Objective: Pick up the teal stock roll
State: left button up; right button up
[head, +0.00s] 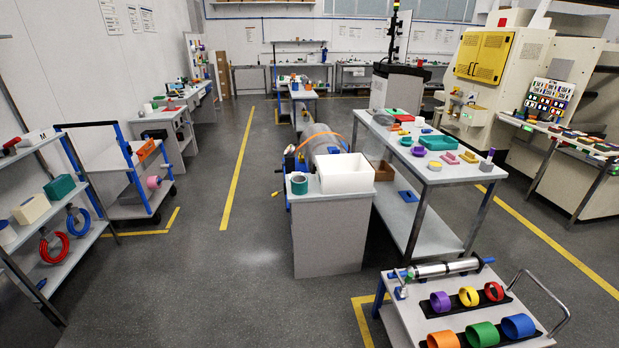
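A teal roll (299,184) stands upright on the grey cabinet (331,237) in the middle of the room, near the left front of its top. Its open upper end shows. It stands just left of a white open box (344,172) on the same top; I cannot tell whether they touch. Neither of my grippers is in view.
A cart (414,325) with coloured rings and a metal cylinder stands at the front right. A long table (433,176) with coloured parts is right of the cabinet. Shelves (62,243) and a trolley (130,212) line the left. The floor (190,290) left of the cabinet is clear.

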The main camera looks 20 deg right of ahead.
aim_at(299, 185)
jog(key=i+z, duration=0.4)
jog(key=i+j+z, duration=0.2)
jog(key=i+z, duration=0.25)
jog(key=i+j+z, duration=0.55)
jog(key=i+l, duration=0.05)
